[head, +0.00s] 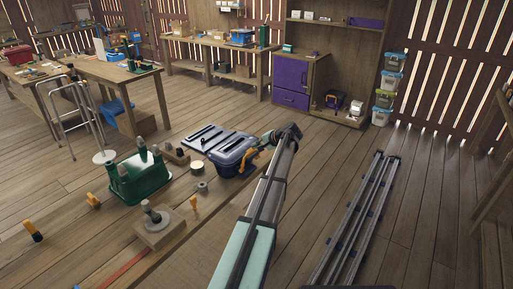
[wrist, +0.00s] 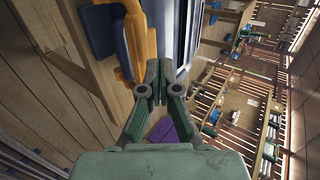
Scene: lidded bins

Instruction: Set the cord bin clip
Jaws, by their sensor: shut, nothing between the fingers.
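The cord bin (head: 228,171) is a dark blue tub with a grey-blue top, standing at the far end of the workbench in the head view. An orange clip (head: 249,158) is on its right side. In the wrist view the orange clip (wrist: 141,42) is large, just beyond my fingertips and slightly left. A dark blue part (wrist: 97,32) is beside it. My gripper (head: 265,141) is at the bin's right side; its fingers (wrist: 159,80) are shut and empty, close to the clip. I cannot tell whether they touch it, nor how the clip is seated.
A flat grey-blue slotted panel (head: 207,138) lies left of the bin. A tape roll (head: 202,168), a grey ring (head: 202,187), a green crate (head: 139,184) and a wooden block with a knob (head: 157,229) are on the bench. Metal rails (head: 355,220) lie on the floor to the right.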

